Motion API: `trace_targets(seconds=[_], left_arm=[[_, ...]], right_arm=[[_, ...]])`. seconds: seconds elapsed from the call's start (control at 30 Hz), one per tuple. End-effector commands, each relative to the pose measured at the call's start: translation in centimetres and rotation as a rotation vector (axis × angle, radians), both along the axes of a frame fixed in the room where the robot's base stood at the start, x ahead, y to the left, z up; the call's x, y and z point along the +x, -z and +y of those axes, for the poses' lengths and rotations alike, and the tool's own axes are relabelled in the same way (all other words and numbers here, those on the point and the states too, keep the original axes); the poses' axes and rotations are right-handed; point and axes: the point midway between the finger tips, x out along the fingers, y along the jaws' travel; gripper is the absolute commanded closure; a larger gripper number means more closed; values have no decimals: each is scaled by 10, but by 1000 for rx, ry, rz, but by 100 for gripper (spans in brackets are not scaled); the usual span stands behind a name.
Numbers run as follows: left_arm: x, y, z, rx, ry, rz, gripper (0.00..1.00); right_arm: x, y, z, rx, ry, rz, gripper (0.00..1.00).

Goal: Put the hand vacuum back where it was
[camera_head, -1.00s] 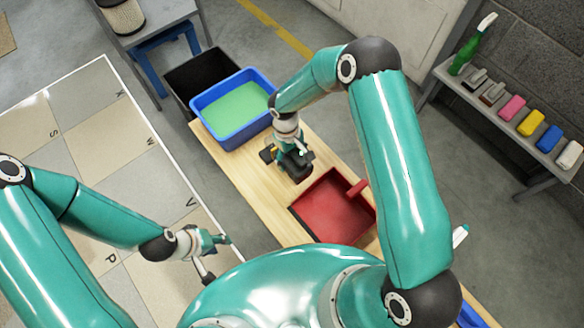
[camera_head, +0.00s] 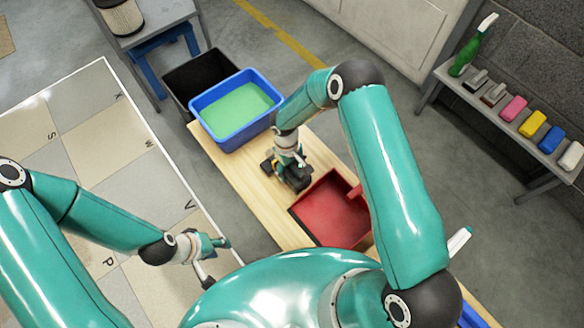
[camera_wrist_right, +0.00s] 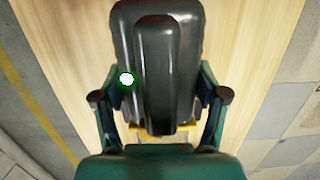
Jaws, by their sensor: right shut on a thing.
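The hand vacuum (camera_wrist_right: 157,55) is a dark grey, rounded body that lies between my right gripper's fingers (camera_wrist_right: 160,105) in the right wrist view. A small yellow part and a bright green-white spot show by it. In the head view, the dark vacuum (camera_head: 297,180) is at the wooden bench top, beside the upper left of the red tray; the wrist partly hides it. My right gripper (camera_head: 290,165) is shut on it. Whether it touches the wood is hard to tell. My left gripper (camera_head: 215,245) is over the tiled floor at the lower left, its jaws too small to judge.
A red dustpan-like tray (camera_head: 330,208) lies on the wooden bench (camera_head: 240,175). A blue tub (camera_head: 205,105) with a green inside stands at its far end, by a black bin (camera_head: 185,75). A shelf (camera_head: 470,105) with a green spray bottle (camera_head: 472,50) and several coloured blocks is at right.

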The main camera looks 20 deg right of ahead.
Motion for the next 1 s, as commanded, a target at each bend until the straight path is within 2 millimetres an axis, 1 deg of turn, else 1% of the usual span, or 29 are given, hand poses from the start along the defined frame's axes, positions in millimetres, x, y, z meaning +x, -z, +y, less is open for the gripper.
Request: trace_targets(seconds=[0.03, 0.17, 0.2, 0.5, 0.63, 0.77, 1.0], left_arm=[[0, 2, 0, 0, 0, 0, 60], [0, 1, 0, 0, 0, 0, 60], [0, 1, 0, 0, 0, 0, 60], [0, 1, 0, 0, 0, 0, 60], [0, -2, 0, 0, 0, 0, 60], [0, -6, 0, 0, 0, 0, 60], [0, -16, 0, 0, 0, 0, 60]], right_arm=[[0, 2, 0, 0, 0, 0, 26], [0, 1, 0, 0, -1, 0, 4], [0, 1, 0, 0, -1, 0, 2], [0, 0, 0, 0, -1, 0, 2], [1, -5, 0, -1, 0, -1, 2], [4, -22, 1, 0, -1, -3, 2], [11, -70, 3, 1, -1, -4, 2]])
